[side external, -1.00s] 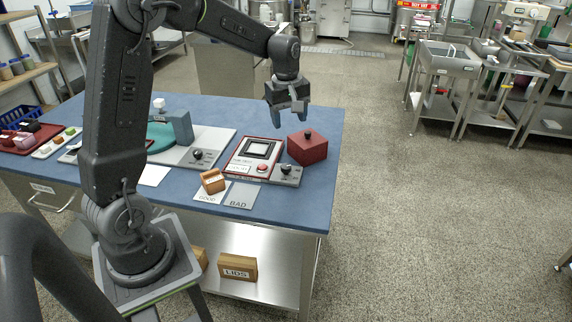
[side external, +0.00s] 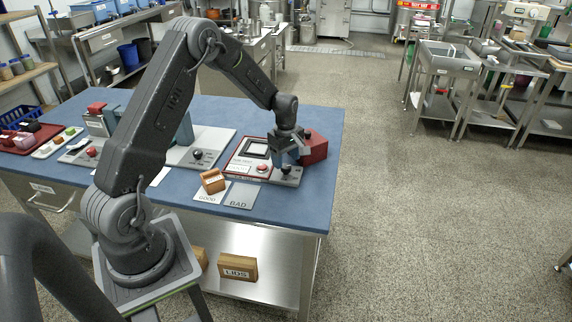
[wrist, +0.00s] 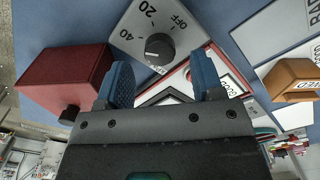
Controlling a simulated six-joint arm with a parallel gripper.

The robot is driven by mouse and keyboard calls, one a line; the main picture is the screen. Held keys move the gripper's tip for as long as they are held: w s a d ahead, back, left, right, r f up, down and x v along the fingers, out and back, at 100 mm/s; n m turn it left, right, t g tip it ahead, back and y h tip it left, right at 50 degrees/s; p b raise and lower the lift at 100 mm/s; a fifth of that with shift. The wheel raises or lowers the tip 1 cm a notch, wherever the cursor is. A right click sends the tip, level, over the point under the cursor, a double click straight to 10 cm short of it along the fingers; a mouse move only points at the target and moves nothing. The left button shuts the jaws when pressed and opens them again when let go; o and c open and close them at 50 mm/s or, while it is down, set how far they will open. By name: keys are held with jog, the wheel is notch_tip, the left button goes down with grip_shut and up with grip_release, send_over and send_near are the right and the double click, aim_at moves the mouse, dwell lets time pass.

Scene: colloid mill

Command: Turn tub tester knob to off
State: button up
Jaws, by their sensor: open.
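The tub tester (side external: 238,168) is a red-framed unit with a red button on the blue table. Its black knob (side external: 286,170) sits on a grey plate at the tester's right end. In the wrist view the knob (wrist: 160,48) shows whole on its plate, with marks 40, 20 and OFF around it. I cannot tell for sure which mark it points to. My gripper (side external: 291,156) is open just above the knob. In the wrist view the blue fingers of my gripper (wrist: 163,80) stand apart, with the knob ahead of the gap and nothing held.
A red box (side external: 317,148) stands close beside the gripper; it shows left in the wrist view (wrist: 62,80). Another black knob (side external: 197,154) is on a grey plate to the left. The table's right front corner is clear.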

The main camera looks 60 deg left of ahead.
aim_at(286, 169)
jog(key=shift+f, duration=1.35)
jog(key=shift+c, duration=0.2)
jog(key=c, duration=0.9)
